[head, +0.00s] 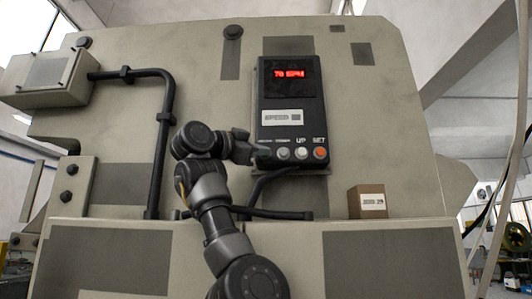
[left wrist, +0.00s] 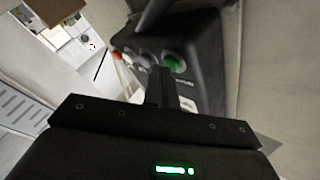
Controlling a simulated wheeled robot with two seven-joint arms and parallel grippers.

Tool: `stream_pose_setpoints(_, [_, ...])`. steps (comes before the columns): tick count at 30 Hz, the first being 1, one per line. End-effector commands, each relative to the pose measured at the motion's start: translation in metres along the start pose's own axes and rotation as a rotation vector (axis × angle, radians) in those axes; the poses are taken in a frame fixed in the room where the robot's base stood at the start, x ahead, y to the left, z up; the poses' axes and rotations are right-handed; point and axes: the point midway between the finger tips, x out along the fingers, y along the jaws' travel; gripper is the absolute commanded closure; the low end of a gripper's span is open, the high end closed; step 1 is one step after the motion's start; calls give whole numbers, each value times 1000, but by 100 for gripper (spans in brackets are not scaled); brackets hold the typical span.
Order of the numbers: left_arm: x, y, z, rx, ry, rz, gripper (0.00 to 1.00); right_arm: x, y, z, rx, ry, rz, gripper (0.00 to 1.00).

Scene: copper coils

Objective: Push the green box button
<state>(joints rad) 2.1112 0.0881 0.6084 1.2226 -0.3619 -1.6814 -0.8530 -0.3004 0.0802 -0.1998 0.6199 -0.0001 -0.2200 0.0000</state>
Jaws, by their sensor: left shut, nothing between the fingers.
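The black control box (head: 290,85) is mounted on a beige machine and has a lit red display (head: 290,73). A row of buttons runs along its lower edge. The green button (left wrist: 174,62) shows in the left wrist view; in the head view my left gripper hides it. My left gripper (head: 264,155) is shut and empty, at the left end of the button row. In the left wrist view its fingertips (left wrist: 159,72) overlap the near side of the green button; I cannot tell whether they touch it. My right gripper is in neither view.
To the right along the row are white buttons (head: 300,154) and an orange SET button (head: 320,153). A black cable (head: 262,186) hangs below the box. A small brown box (head: 367,203) stands on the ledge to the right. A black pipe (head: 163,130) is at the left.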

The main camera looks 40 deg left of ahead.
Motion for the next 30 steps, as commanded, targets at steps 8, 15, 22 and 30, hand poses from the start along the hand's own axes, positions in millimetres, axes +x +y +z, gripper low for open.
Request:
stream_pose_setpoints(8, [-4, 4, -1, -1, 0, 1, 100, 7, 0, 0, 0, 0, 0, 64])
stream_pose_setpoints(15, [-12, 10, -7, 0, 0, 1, 100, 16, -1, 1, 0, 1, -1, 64])
stream_pose_setpoints(22, [-12, 9, -8, 0, 0, 1, 100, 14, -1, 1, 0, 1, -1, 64])
stream_pose_setpoints(30, [-18, 15, -11, 1, 1, 1, 100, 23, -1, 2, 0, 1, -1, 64])
